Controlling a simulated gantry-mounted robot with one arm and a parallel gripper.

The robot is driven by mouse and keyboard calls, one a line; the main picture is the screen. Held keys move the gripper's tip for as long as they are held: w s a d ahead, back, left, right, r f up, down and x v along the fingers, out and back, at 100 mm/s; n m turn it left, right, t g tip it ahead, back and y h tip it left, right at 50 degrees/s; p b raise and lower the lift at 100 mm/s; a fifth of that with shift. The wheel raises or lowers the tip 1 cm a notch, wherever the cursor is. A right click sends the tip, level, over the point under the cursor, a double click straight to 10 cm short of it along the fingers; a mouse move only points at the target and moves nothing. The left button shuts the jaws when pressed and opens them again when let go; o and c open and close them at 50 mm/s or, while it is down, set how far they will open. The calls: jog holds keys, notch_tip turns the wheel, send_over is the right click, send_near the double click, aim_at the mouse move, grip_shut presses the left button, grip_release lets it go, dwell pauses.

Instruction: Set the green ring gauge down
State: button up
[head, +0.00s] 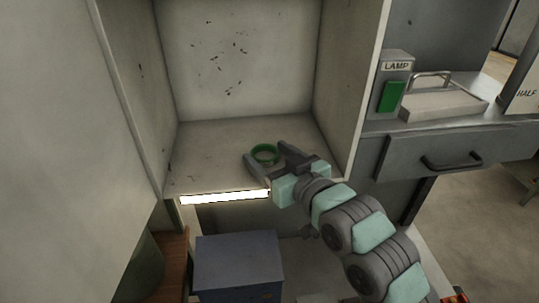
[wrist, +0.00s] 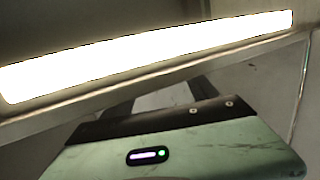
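The green ring gauge (head: 265,153) is a short, wide green ring in the head view, low over the floor of the open cabinet compartment (head: 215,147), near its front. My gripper (head: 266,155) reaches in from the front right. Its two dark fingers lie on either side of the ring, and the ring fills the gap between their tips. I cannot tell whether the ring touches the compartment floor. In the wrist view, the gripper's pale green body shows, but the fingertips and ring are hidden behind the lit strip and its edge.
A bright light strip (head: 225,198) runs along the compartment's front lower edge, close to my gripper; it fills the top of the wrist view (wrist: 150,58). Side walls bound the compartment; its floor left of the ring is clear. A blue-grey box (head: 238,265) stands below.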

jog(key=shift+o, duration=0.8)
jog(key=shift+r, duration=0.25)
jog(key=shift+s+d, duration=0.2)
jog(key=shift+s, duration=0.1)
jog(key=b+v, duration=0.2)
jog(key=v, duration=0.9)
jog(key=shift+s, duration=0.15)
jog(key=shift+f, duration=0.1)
